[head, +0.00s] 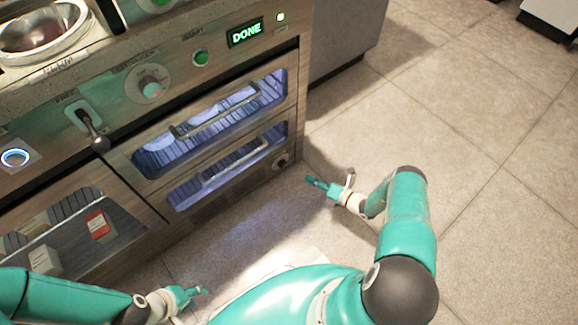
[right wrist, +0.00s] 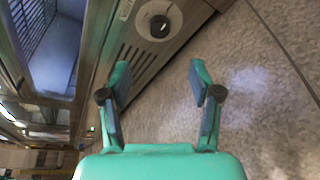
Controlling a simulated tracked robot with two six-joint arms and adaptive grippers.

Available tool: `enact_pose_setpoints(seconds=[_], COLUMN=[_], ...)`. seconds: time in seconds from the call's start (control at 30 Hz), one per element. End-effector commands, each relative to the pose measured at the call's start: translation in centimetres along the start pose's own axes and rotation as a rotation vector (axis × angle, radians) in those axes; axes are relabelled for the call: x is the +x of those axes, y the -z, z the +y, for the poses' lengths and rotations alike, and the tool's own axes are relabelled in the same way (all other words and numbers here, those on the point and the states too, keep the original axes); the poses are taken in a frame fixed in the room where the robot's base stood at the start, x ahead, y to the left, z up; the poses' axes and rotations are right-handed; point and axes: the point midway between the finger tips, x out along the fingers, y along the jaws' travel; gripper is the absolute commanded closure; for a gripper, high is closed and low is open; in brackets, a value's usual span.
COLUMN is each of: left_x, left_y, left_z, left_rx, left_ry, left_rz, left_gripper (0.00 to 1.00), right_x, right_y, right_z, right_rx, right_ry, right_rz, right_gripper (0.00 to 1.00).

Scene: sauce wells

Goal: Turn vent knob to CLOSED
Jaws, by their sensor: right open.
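A small dark round knob on a pale plate sits low at the right end of the oven front, in the head view (head: 281,160). It also shows in the right wrist view as a black knob (right wrist: 159,26) on a white dial. I take it for the vent knob; its lettering is too small to read. My right gripper (head: 332,184) is open and empty to the right of the knob, apart from it. In the right wrist view its fingers (right wrist: 160,76) are spread, with the knob beyond the tips. My left gripper (head: 196,291) is low at the bottom, away from the knob.
Two oven drawers with bar handles (head: 232,104) and lit windows are left of the knob. Above are a larger dial (head: 150,88), a green button (head: 201,58), a lever (head: 92,128) and a display (head: 245,33) reading DONE. Tiled floor (head: 480,130) is open to the right.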

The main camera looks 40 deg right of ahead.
Motion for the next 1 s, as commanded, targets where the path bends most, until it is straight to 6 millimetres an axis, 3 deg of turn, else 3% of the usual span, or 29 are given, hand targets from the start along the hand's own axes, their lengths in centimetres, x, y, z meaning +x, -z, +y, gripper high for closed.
enact_pose_setpoints(seconds=[0.5, 0.7, 1.0], left_x=[3.6, 4.3, 4.4], left_y=[0.0, 0.0, 0.0], left_z=[-1.3, -1.6, -1.6], left_rx=[0.0, 0.0, 0.0], left_ry=[0.0, 0.0, 0.0], left_rz=[0.0, 0.0, 0.0], left_gripper=[0.6, 0.6, 0.6], right_x=[11.0, 13.2, 13.7], right_y=[0.3, 0.2, 0.1], right_z=[-0.2, -0.1, 0.0], right_rx=[-0.005, -0.003, -0.002], right_ry=[-0.002, 0.0, 0.002], right_rz=[0.003, 0.003, 0.002], right_gripper=[0.37, 0.37, 0.37])
